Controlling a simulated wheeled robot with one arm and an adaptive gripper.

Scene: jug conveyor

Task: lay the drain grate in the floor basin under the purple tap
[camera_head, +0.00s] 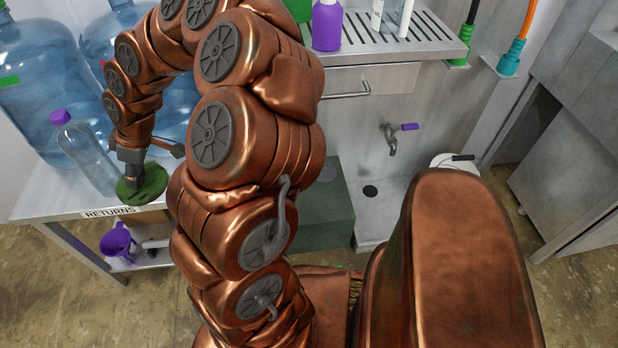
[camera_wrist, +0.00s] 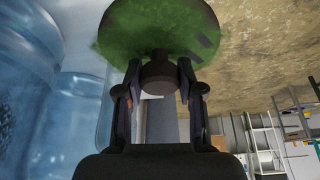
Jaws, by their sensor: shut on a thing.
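My gripper (camera_head: 138,165) is at the left, over the front edge of the returns table. It is shut on the dark knob of a round green, brown-edged disc, which I take as the drain grate (camera_head: 148,190). In the wrist view the grate (camera_wrist: 150,28) shows dark slots, and its knob sits between the fingers of my gripper (camera_wrist: 160,82). I cannot tell whether the grate touches the table. The purple-handled tap (camera_head: 392,140) is on the wall at centre right. Below it is the grey floor basin (camera_head: 385,215) with a dark drain hole; my arm hides part of it.
The returns table (camera_head: 40,200) holds large blue water jugs (camera_head: 40,90) and a purple-capped bottle (camera_head: 88,150). A purple jug (camera_head: 118,242) is on its lower shelf. A dark green box (camera_head: 325,215) stands left of the basin, a white bucket (camera_head: 452,162) to the right.

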